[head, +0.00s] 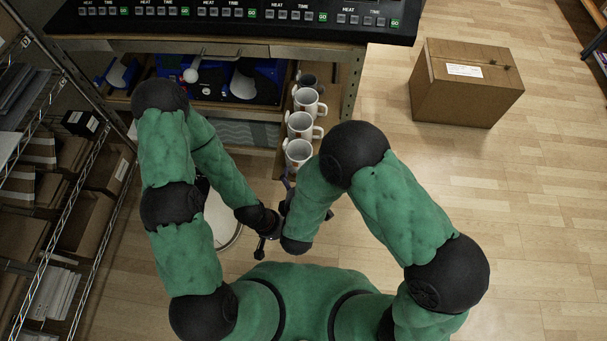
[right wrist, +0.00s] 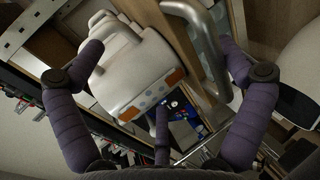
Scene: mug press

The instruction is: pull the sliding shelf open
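Under the counter in the head view, a shelf (head: 235,112) bears blue presses (head: 256,85); its front edge is partly hidden by my left arm. My right gripper (right wrist: 160,72) is open, its purple fingers spread. A thick grey bar handle (right wrist: 205,45) lies between the fingers, close to the right-hand one; I cannot tell whether they touch. A white mug-like object (right wrist: 140,75) with an orange band is near the left finger. In the head view my right gripper (head: 288,182) is mostly hidden by my right arm. My left gripper (head: 268,243) is low, away from the shelf; its fingers are unclear.
White mugs (head: 299,152) stand in a row at the shelf's right side, close to my right arm. A wire rack (head: 75,190) with boxes is at the left. A cardboard box (head: 465,85) sits on the floor at the right. The floor around it is largely free.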

